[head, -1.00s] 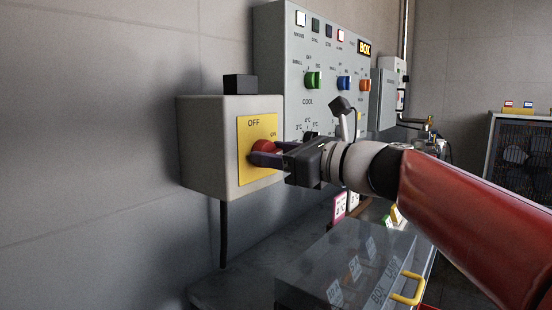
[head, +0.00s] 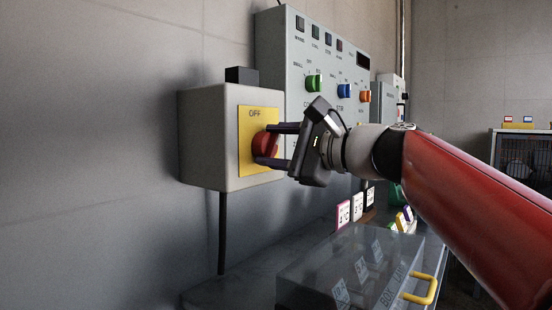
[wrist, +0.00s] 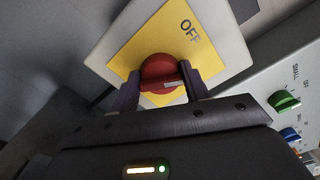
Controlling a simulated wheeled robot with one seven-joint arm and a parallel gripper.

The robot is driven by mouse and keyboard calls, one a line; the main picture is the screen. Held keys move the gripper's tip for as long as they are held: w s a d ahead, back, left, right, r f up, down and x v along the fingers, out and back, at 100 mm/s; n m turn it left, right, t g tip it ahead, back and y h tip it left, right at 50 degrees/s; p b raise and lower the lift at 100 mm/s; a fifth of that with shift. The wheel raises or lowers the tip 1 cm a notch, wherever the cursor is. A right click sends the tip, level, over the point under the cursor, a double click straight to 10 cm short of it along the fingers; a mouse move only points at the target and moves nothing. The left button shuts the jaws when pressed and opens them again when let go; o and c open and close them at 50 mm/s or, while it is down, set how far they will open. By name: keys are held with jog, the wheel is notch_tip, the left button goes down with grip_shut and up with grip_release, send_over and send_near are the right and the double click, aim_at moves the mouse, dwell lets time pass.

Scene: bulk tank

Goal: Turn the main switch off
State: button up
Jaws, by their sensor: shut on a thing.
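The main switch is a red rotary knob (head: 263,144) on a yellow plate (head: 245,150), fixed to a pale grey wall box (head: 205,140). OFF is printed at the top of the plate. My gripper (head: 269,145) is shut on the red knob, one finger above and one below it. In the wrist view the red knob (wrist: 157,66) sits between the two dark fingers, and OFF reads beyond it on the yellow plate (wrist: 200,52). A pale mark shows on the knob's bar, close to my gripper. The ON label is hidden in both current views.
A grey control panel (head: 272,60) with green, blue and orange knobs stands just right of the switch box; its lamps and display (head: 363,60) are dark. Below is a clear box (head: 350,265) with a yellow handle (head: 420,290). A dark unit (head: 520,165) stands far right.

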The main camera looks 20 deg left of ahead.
jog(key=n+b, duration=0.1)
jog(key=n, duration=0.1)
jog(key=n+b, duration=0.2)
jog(key=n, duration=0.1)
jog(key=shift+f+n, duration=0.25)
jog(key=shift+n, duration=0.05)
dwell(0.4)
jog(key=o, duration=1)
jog(key=shift+r, duration=0.1)
jog(key=b+v, duration=0.1)
jog(key=v, duration=0.6)
jog(key=shift+s+d, duration=0.15)
jog(key=shift+d, duration=0.25)
